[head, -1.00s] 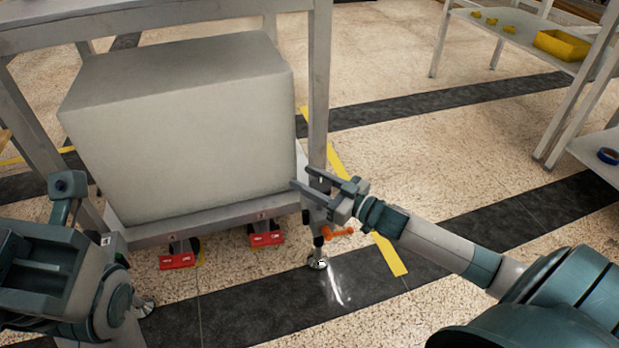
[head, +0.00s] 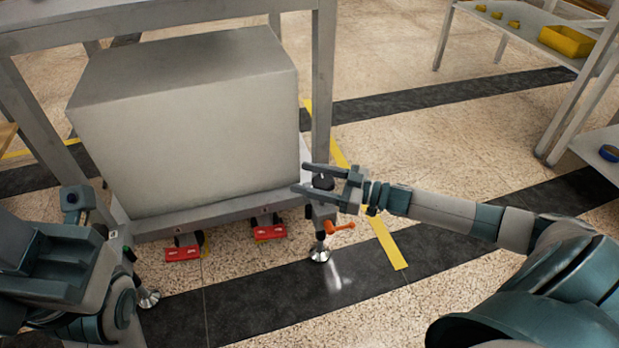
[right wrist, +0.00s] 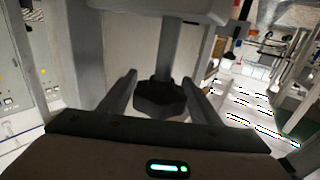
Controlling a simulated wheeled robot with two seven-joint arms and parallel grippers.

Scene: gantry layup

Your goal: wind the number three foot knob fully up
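A dark, faceted foot knob (head: 323,181) sits at the front right corner of the grey frame, above a levelling foot (head: 320,254) on the dark floor strip. I cannot read a number on it. My right gripper (head: 300,178) reaches in from the right, its two fingers on either side of the knob. In the right wrist view the knob (right wrist: 160,98) hangs below a grey post, between the open fingers (right wrist: 160,88), with a small gap showing beside it. My left arm shows at the left edge of the head view; its fingers do not show.
A large grey block (head: 190,125) rests on the frame (head: 220,218). An orange lever (head: 340,226) sticks out just below my right gripper. Shelving with a yellow bin (head: 566,41) stands at the upper right. Floor between is clear.

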